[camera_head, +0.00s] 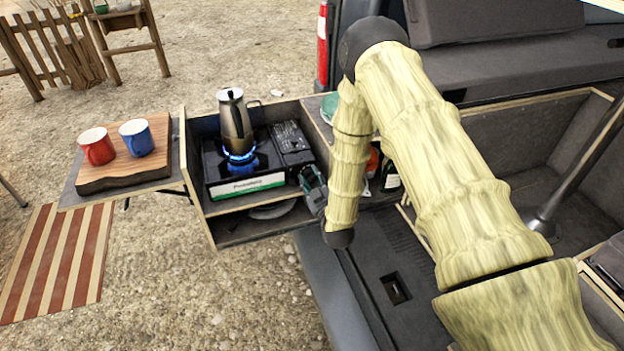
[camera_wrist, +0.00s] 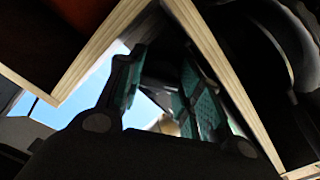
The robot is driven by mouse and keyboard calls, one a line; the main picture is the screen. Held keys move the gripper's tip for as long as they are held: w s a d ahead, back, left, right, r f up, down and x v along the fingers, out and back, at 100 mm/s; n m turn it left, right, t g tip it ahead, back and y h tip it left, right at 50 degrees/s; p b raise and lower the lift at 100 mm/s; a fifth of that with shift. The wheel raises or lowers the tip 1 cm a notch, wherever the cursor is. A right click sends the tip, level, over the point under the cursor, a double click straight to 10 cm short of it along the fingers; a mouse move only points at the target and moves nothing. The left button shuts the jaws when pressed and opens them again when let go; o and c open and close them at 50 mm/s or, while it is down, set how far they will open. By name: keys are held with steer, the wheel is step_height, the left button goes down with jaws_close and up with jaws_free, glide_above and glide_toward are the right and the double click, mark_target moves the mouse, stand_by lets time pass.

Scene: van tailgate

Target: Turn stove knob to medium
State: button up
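The portable stove (camera_head: 247,187) sits in the pull-out wooden drawer unit, its front panel white and green. A blue flame (camera_head: 240,155) burns under a metal moka pot (camera_head: 234,115). My gripper (camera_head: 309,178) is at the stove's right front corner, low and close to it. I cannot tell whether it touches the stove. The knob is not visible; the gripper and arm cover that corner. In the wrist view, my gripper (camera_wrist: 165,95) has its two green-padded fingers apart, with a gap between them and nothing clearly held.
The drawer's wooden edge (camera_head: 198,200) frames the stove; wooden edges also show close around the fingers in the wrist view. Red (camera_head: 97,147) and blue (camera_head: 137,138) mugs stand on a wooden board (camera_head: 110,179) at the left. A dark bottle (camera_head: 390,178) stands behind my arm.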

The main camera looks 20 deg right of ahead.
steer(key=shift+f+m+b, duration=0.1)
steer(key=shift+m+b, duration=0.3)
steer(key=m+b, duration=0.3)
steer(key=m, duration=0.1)
steer(key=shift+m, duration=0.4)
steer(key=m+b, duration=0.3)
steer(key=m, duration=0.2)
steer(key=shift+b, duration=0.3)
steer(key=shift+m, duration=0.3)
steer(key=o, duration=0.7)
